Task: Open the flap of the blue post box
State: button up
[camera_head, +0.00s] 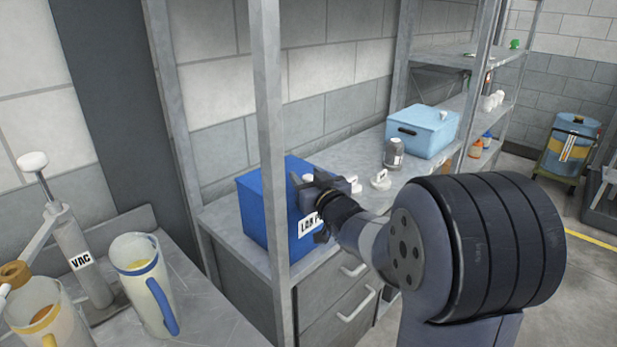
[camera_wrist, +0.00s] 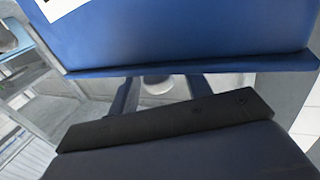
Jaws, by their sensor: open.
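The blue post box (camera_head: 262,215) stands on the grey metal bench behind an upright post, with a white label, partly covered, on its front. My gripper (camera_head: 311,207) is at the box's right front, its jaws apart and nothing seen between them. In the wrist view a blue panel of the box (camera_wrist: 190,35) fills the top, with a corner of the white label at top left. My gripper's fingers (camera_wrist: 160,88) reach to the panel's lower edge, where their tips are hidden. I cannot tell whether they touch it, or where the flap's edge lies.
A grey jar (camera_head: 394,153), small white items and a light blue lidded bin (camera_head: 422,131) stand farther along the bench. Drawers with handles (camera_head: 356,304) are below. Jugs (camera_head: 146,285) and a pump labelled VAC (camera_head: 80,262) stand at left. The upright post (camera_head: 268,140) is close to the box.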

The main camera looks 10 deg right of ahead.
jog(key=shift+c, duration=0.6)
grip_shut()
jog(key=shift+a, duration=0.1)
